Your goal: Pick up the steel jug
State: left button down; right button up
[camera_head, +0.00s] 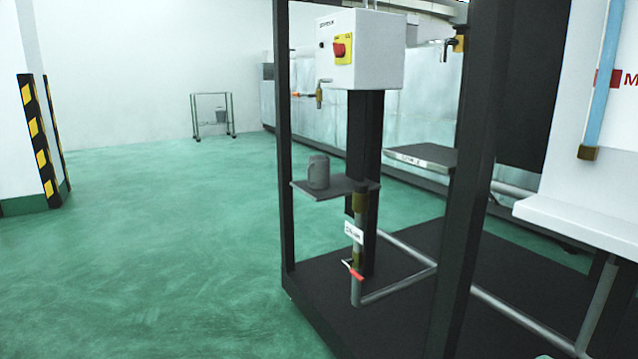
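A small grey metal vessel, which looks like the steel jug (318,172), stands upright on a small dark shelf (335,188) fixed to the black frame. Its handle cannot be made out clearly from here. It stands at the left part of the shelf, with a black post behind and to the right. Neither of my grippers is in view.
A white control box (366,50) with a red button sits above the shelf, a brass tap (319,95) at its left. A black upright (468,190) stands at right. A cart (212,116) is far back. Green floor (150,250) is clear at left.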

aim_at(318, 167)
jog(key=i+j+z, duration=0.35)
jog(key=i+j, duration=0.15)
jog(key=i, duration=0.35)
jog(key=i+j+z, duration=0.4)
jog(key=i+j, duration=0.3)
jog(key=i, duration=0.05)
